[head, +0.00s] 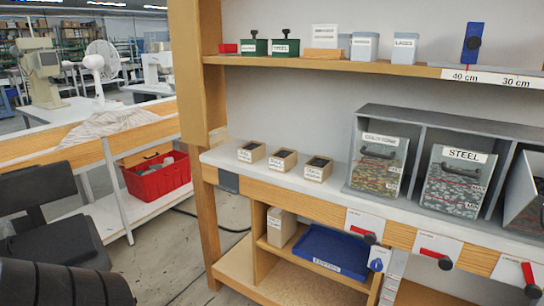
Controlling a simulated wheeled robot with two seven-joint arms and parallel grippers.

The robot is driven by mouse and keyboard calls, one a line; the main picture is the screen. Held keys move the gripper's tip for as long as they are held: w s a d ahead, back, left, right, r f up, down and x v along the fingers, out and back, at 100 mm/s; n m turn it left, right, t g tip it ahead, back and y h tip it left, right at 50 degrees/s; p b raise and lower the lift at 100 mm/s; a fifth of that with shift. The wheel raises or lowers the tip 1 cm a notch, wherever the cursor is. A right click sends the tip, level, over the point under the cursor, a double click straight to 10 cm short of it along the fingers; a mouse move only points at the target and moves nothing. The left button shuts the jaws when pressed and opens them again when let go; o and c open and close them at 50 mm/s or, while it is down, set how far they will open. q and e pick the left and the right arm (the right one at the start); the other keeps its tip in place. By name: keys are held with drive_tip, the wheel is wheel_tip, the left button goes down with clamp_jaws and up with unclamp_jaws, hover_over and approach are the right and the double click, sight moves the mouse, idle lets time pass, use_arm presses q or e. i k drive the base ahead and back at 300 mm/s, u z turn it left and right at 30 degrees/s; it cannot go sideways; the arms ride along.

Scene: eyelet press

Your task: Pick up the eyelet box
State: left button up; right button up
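No box has a label I can read surely as eyelets. Three small open wooden boxes with labels too small to read stand in a row on the grey bench top: a left box (251,152), a middle box (283,160) and a right box (318,168). Their insides look dark. Behind the bench's right part stand grey bins with handled, labelled fronts: one with an unclear label (378,165) and one marked STEEL (456,181); a third (527,205) is cut off by the picture edge. Neither of my grippers is in view.
The upper shelf (330,62) holds green, grey and red containers. Below the bench are a blue tray (330,251) and a cream box (281,226). Red-handled items (436,257) hang along the bench front.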

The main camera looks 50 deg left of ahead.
sight(253, 151)
drive_tip(key=u, duration=1.55)
drive_tip(key=i, duration=1.6)
drive_tip(key=u, duration=1.25)
drive_tip(key=i, duration=0.25)
